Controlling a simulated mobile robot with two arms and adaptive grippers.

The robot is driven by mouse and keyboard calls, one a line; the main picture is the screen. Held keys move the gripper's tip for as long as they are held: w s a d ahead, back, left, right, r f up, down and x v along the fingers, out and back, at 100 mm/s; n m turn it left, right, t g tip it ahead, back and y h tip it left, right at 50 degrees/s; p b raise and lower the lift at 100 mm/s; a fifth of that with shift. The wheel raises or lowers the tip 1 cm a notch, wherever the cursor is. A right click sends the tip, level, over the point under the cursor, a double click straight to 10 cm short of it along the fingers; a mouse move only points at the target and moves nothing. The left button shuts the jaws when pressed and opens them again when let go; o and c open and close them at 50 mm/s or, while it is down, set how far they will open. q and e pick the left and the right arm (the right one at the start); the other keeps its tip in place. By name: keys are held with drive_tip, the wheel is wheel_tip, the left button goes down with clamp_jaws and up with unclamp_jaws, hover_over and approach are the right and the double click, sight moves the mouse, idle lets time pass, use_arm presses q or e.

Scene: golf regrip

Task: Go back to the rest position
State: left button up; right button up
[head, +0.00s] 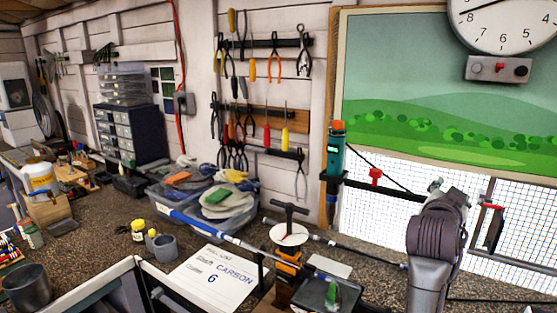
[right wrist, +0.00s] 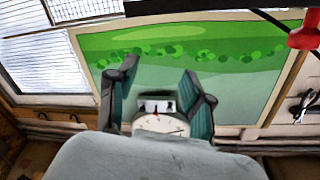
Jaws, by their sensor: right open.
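My right arm (head: 428,260) rises at the right of the head view, in front of the wire mesh panel. Its gripper is largely hidden there behind the wrist. In the right wrist view my right gripper (right wrist: 160,88) has its two dark, greenish fingers spread apart with nothing held between them. The wall clock's dial and its small box show between the fingers, well beyond them. My left gripper is not in view. A blue-and-white club shaft (head: 205,228) runs across the bench by the orange clamp (head: 288,262).
Tools hang on the wall behind.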

drive_tip(key=s+a+f+n+g+y, duration=0.15)
drive_tip(key=s+f, duration=0.25)
drive_tip(key=f, duration=0.4)
drive_tip(key=s+a+f+n+g+y, duration=0.1)
drive_tip(key=s+a+f+n+y, duration=0.15)
drive_tip(key=f, duration=0.55)
drive_tip(key=s+a+f+n+g+y, duration=0.1)
drive_tip(key=s+f+n, duration=0.25)
drive_tip(key=f, duration=0.45)
drive_tip(key=s+a+f+n+g+y, duration=0.2)
drive_tip(key=s+a+f, duration=0.25)
drive_tip(key=s, duration=0.45)
drive_tip(key=s+a+f+n+g+y, duration=0.25)
drive_tip(key=s+f, duration=0.35)
drive_tip(key=s, duration=0.4)
drive_tip(key=s+a+f+n+g+y, duration=0.2)
drive_tip(key=s+a+f, duration=0.25)
drive_tip(key=s, duration=0.45)
wheel_tip(320, 180, down, 27)
drive_tip(key=g+b, duration=0.1)
drive_tip(key=b, duration=0.2)
drive_tip(key=s+d+f+g+b, duration=0.1)
drive_tip(key=s+d+f+b, duration=0.2)
drive_tip(key=s+f, duration=1.4)
wheel_tip(320, 180, down, 5)
drive_tip(key=shift+s+d+r+g, duration=0.15)
drive_tip(key=shift+s+r+g, duration=0.05)
drive_tip(key=shift+s+g, duration=0.1)
